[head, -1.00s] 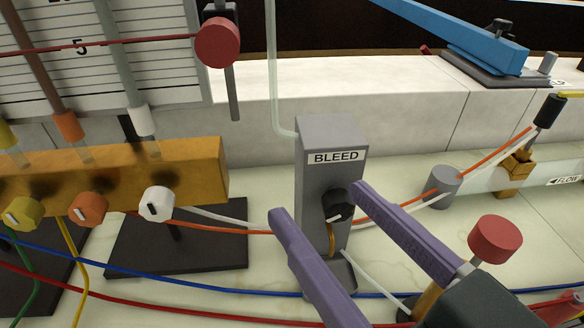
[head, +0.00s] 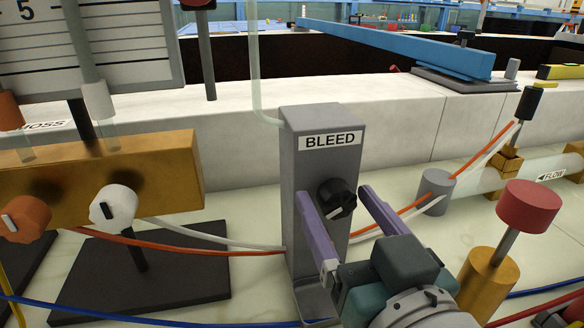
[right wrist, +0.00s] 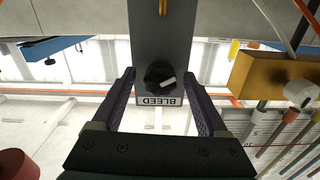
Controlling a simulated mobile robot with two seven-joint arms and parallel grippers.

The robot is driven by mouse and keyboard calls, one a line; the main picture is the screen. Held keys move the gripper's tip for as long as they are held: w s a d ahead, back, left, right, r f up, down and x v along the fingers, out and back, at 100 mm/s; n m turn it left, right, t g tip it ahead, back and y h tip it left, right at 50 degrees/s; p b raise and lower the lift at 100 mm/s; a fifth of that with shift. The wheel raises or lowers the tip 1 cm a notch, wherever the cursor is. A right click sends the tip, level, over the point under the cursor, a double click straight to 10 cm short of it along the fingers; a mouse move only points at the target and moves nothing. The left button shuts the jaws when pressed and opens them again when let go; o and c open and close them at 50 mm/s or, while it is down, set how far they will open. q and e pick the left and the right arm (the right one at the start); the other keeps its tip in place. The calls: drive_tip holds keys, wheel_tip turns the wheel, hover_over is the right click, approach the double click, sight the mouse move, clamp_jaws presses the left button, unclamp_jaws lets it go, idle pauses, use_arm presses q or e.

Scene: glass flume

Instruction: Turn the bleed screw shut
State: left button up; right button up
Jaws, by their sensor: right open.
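The bleed screw is a black knob with a white mark (head: 337,199) on the front of a grey upright block labelled BLEED (head: 310,225). In the head view the white mark points down and left. My right gripper (head: 334,194) has two purple fingers, open, with the tips on either side of the knob. In the right wrist view the knob (right wrist: 159,76) sits between the open fingers (right wrist: 159,72), with a gap on each side; the block appears upside down. I cannot tell how far the tips reach past the knob. My left gripper is not in view.
A brass manifold (head: 160,180) with a white knob (head: 113,207) and an orange knob (head: 25,218) stands left. A red-topped brass post (head: 527,207) is close on the right of my gripper. Orange and white tubes run beside the block. A grey cylinder (head: 435,190) stands behind right.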

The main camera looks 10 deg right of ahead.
drive_tip(key=shift+w, duration=0.45)
clamp_jaws()
idle(0.3)
